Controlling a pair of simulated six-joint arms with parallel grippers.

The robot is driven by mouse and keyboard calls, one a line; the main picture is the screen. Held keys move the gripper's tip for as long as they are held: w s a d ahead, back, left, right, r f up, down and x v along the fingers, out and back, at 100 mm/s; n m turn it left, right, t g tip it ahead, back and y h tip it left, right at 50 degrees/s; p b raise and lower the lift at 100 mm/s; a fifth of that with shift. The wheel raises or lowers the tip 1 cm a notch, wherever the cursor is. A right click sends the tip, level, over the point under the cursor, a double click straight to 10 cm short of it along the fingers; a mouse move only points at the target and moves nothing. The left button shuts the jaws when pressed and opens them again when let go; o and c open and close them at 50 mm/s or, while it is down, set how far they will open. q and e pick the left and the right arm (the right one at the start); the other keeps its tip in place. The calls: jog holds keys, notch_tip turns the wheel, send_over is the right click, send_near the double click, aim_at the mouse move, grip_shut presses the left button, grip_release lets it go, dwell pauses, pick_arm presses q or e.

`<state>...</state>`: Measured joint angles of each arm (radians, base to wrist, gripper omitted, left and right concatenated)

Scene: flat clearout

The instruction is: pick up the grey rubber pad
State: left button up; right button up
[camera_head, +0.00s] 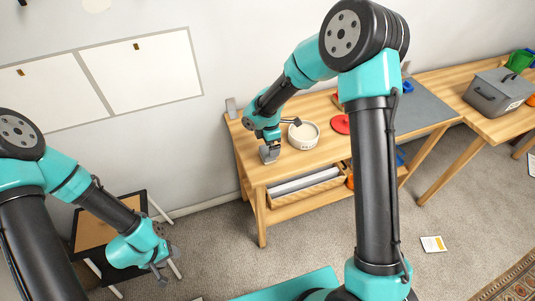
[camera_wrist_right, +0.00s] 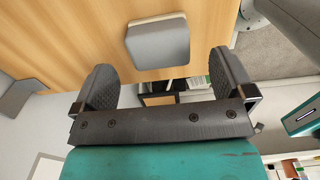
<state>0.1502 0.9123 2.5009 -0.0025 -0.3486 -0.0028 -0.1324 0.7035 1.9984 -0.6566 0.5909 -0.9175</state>
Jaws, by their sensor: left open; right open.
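The grey rubber pad (camera_wrist_right: 158,46) is a rounded grey square with a pale edge, lying on the wooden table in the right wrist view. My right gripper (camera_wrist_right: 166,76) is open, with its two dark fingers on either side of the pad in the picture; the pad is not gripped. In the head view, a small grey block (camera_head: 268,154) at the table's front left appears to be the pad, just under my right gripper (camera_head: 275,140), which partly hides it. My left gripper (camera_head: 165,264) is open and empty at lower left, far from the pad.
A white round bowl (camera_head: 304,135) stands on the wooden table (camera_head: 300,164) right of the right gripper. A red disc (camera_head: 340,124) and a grey mat (camera_head: 422,108) lie farther right. A grey lidded box (camera_head: 497,92) is on another table. A small side table (camera_head: 108,226) is near the left arm.

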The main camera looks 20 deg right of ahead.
aim_at(264, 149)
jog(key=shift+f, duration=0.45)
jog(key=shift+a+f, duration=0.2)
jog(key=shift+f, duration=2.4)
jog(key=c, duration=1)
jog(key=shift+w+r, duration=0.1)
jog(key=shift+r, duration=0.05)
